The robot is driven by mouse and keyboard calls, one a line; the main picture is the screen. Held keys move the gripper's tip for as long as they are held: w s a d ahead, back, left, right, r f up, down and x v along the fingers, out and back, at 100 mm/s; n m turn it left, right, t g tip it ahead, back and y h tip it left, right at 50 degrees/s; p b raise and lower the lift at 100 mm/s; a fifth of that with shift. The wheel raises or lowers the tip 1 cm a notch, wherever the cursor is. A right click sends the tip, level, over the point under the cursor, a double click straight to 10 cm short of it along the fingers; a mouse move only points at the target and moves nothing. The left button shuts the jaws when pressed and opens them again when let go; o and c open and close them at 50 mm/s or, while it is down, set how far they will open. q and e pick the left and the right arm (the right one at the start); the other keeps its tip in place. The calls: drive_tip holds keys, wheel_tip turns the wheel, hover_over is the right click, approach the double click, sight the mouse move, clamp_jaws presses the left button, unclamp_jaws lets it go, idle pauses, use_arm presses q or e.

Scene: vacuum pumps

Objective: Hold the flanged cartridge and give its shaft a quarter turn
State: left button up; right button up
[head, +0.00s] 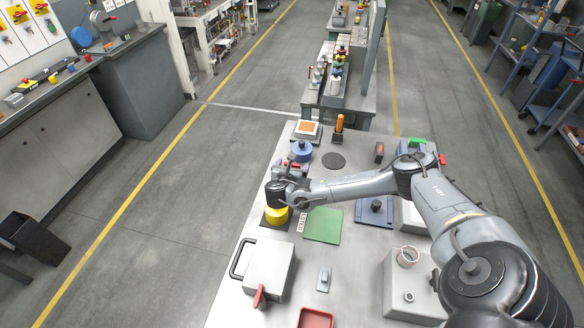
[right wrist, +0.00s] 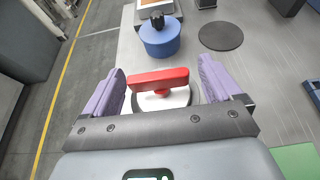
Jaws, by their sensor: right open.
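My right gripper (head: 293,168) is open near the left edge of the table. In the right wrist view its two purple fingers (right wrist: 163,90) stand either side of a red T-shaped handle (right wrist: 160,78), with gaps showing. The handle sits on a pale round body (right wrist: 165,98), partly hidden by the gripper. Just beyond it stands a blue round body (right wrist: 160,40) with a black knob on top; it also shows in the head view (head: 301,151). I cannot tell for certain which of these is the flanged cartridge. My left gripper is not in view.
A yellow round part (head: 276,216) sits under my right wrist. A green mat (head: 323,225), a black disc (head: 333,160), a grey box with a red handle (head: 268,270) and a red tray (head: 315,318) share the table. An orange upright piece (head: 339,122) stands at the back.

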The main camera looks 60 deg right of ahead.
clamp_jaws()
drive_tip(key=shift+o, duration=0.3)
unclamp_jaws()
